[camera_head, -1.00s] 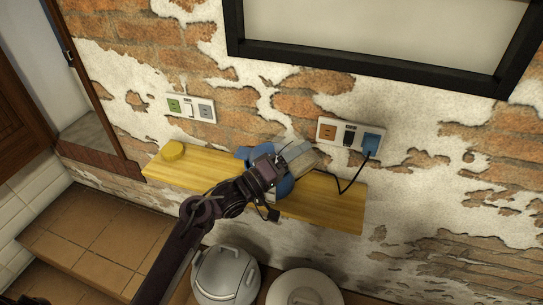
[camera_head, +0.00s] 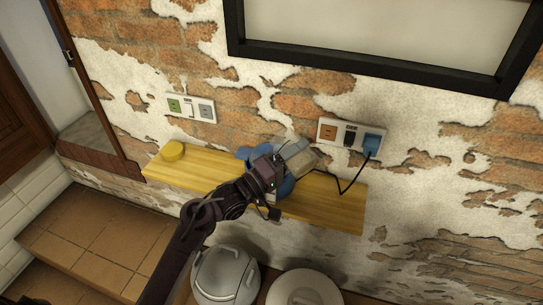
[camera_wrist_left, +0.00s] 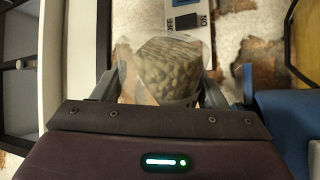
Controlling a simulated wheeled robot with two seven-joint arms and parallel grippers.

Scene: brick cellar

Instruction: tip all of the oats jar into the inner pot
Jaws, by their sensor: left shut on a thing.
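My left gripper (camera_head: 284,160) is shut on a clear jar with pale beige contents, the oats jar (camera_head: 303,160), above the shelf. In the left wrist view, the jar (camera_wrist_left: 168,68) lies between the two fingers and looks tilted, with the lumpy contents still inside. A round blue thing (camera_head: 287,187) sits under and behind the gripper on the shelf; it is mostly hidden. I cannot tell whether it is or holds the inner pot, and no pot opening shows. My right gripper is not in view.
A black cord (camera_head: 345,188) runs from the blue plug (camera_head: 372,143) at the socket towards the jar. Below are a white lidded cooker (camera_head: 224,275) and a round white lid (camera_head: 304,292).

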